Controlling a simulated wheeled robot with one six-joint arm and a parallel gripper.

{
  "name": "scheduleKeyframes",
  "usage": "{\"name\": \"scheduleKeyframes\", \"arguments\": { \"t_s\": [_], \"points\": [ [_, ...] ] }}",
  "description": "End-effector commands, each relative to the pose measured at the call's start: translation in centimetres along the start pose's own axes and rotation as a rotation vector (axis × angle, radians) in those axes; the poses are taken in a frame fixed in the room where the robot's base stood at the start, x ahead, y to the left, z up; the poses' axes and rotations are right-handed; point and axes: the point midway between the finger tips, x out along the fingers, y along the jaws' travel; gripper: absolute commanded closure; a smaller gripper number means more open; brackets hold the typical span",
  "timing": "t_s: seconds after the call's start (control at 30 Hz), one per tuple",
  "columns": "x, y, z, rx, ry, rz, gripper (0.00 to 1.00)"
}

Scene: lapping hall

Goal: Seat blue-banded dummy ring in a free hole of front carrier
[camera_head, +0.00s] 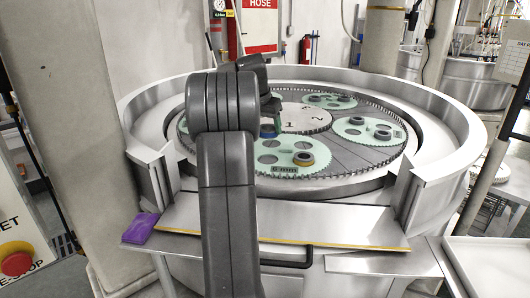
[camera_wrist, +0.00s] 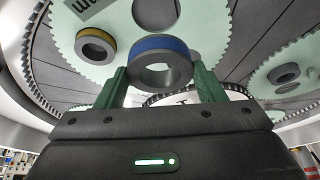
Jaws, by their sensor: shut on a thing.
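My gripper (camera_head: 276,122) is shut on the blue-banded dummy ring (camera_wrist: 160,57), a grey ring with a blue outer band held between the green fingers (camera_wrist: 160,85). The ring (camera_head: 267,131) also shows in the head view, partly behind my arm, over the far left part of the front carrier. The front carrier (camera_head: 285,152) is a pale green toothed disc with round holes. It also fills the top of the wrist view (camera_wrist: 205,20). A yellow-banded ring (camera_head: 303,159) sits at its right side. An empty dark hole (camera_wrist: 155,12) shows beside the held ring. Whether the ring touches the carrier is unclear.
Two more green carriers hold dark rings, one at the right (camera_head: 368,132) and one at the back (camera_head: 330,102). A numbered centre plate (camera_head: 305,119) lies between them. A high metal rim (camera_head: 440,125) surrounds the plate. A purple thing (camera_head: 140,228) lies on the front left ledge.

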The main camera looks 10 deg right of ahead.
Motion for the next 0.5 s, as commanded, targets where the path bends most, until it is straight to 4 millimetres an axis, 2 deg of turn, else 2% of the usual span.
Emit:
{"name": "scheduleKeyframes", "arguments": {
  "t_s": [0.2, 0.5],
  "points": [
    [3.5, 0.1, 1.5, -0.001, -0.003, 0.002, 0.76],
    [6.5, 0.1, 2.8, -0.001, -0.002, 0.002, 0.76]
  ]
}}
